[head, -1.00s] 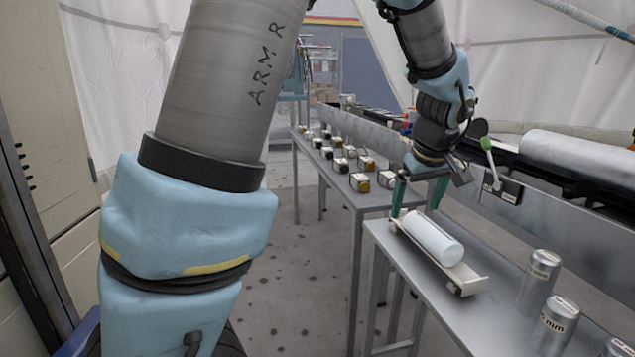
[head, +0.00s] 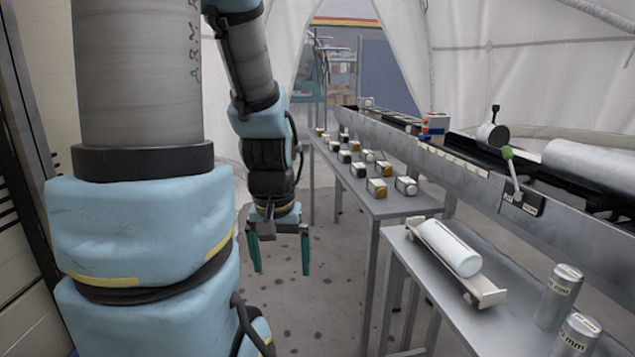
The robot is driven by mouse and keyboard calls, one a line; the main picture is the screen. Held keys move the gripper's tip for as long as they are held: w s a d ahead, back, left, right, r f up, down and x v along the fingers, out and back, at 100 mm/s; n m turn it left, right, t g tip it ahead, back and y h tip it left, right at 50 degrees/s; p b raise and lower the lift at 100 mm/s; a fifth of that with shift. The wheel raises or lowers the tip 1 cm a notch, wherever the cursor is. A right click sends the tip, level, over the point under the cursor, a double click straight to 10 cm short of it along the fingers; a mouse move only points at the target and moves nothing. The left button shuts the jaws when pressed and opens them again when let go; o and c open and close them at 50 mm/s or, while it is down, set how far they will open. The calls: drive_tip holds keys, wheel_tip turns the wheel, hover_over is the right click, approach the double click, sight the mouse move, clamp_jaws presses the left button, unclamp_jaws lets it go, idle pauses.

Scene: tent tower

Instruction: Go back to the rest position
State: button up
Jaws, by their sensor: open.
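My gripper (head: 280,270) hangs in the middle of the head view, left of the metal tables. Its two green fingers point down and stand apart, with nothing between them. It is over the floor, clear of the table edge. A white cylinder (head: 449,248) lies on a cream cradle (head: 484,291) on the near table, to the right of my gripper and apart from it.
Small boxy parts (head: 376,188) stand on the farther table (head: 400,206). A long metal bench with a green-knobbed lever (head: 508,155) runs along the right. The floor (head: 320,300) below my gripper is clear.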

wheel_tip(320, 180, up, 14)
drive_tip(key=p, duration=1.3)
drive_tip(key=shift+r, duration=0.2)
idle(0.3)
